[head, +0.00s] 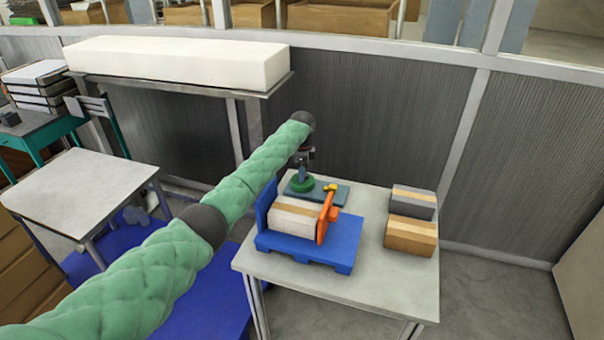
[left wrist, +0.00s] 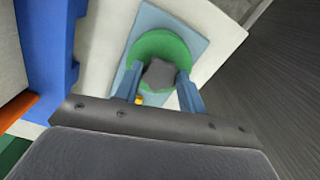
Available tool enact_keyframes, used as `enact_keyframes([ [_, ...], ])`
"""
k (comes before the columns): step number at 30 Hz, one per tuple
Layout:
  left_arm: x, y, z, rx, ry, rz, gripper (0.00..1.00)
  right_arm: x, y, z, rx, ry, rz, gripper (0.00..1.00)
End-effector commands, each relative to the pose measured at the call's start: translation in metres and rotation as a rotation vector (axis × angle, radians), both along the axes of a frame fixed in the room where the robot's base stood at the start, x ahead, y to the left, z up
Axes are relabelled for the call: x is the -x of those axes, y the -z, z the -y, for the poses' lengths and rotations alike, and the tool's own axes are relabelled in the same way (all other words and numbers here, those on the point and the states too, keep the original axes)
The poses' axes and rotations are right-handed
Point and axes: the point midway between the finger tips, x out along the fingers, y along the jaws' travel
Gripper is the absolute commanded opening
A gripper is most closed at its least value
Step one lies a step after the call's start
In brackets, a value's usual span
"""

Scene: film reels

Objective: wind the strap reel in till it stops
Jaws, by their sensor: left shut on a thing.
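The strap reel is a green disc (head: 302,185) on a flat blue-grey base plate (head: 338,192) at the back left of the table. In the left wrist view the green disc (left wrist: 150,46) has a dark faceted knob (left wrist: 158,74) at its centre. My left gripper (left wrist: 158,84) points down over the reel, its two blue-grey fingers on either side of the knob and shut on it. The fingers hide part of the disc. My right gripper is not in view.
A blue pallet (head: 305,250) with a low back holds a taped box (head: 292,216), with an upright orange piece (head: 325,218) at its right. A small yellow part (head: 329,187) lies by the base plate. Two boxes (head: 411,235) stand at the right. The table's front (head: 390,292) is clear.

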Motion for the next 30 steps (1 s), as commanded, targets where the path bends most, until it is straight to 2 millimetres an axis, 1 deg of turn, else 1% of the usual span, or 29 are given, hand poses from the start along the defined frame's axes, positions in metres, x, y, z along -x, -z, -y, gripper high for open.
enact_keyframes([
  [4,-0.002,-0.001,0.0,0.0,0.128,0.004,0.17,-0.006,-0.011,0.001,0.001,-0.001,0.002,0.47],
  [7,-0.002,-0.001,0.0,-0.001,0.206,0.004,0.17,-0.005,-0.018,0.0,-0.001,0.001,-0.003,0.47],
  [11,-0.003,-0.002,0.0,-0.001,0.292,0.004,0.17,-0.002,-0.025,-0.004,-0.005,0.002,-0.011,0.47],
  [15,-0.003,-0.002,0.0,-0.002,0.361,0.004,0.17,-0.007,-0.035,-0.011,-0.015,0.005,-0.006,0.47],
  [21,-0.003,-0.003,0.0,-0.002,0.42,0.004,0.17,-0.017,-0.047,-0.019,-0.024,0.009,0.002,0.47],
  [30,-0.003,-0.003,0.0,0.0,0.443,0.004,0.17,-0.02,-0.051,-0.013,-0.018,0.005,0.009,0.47],
])
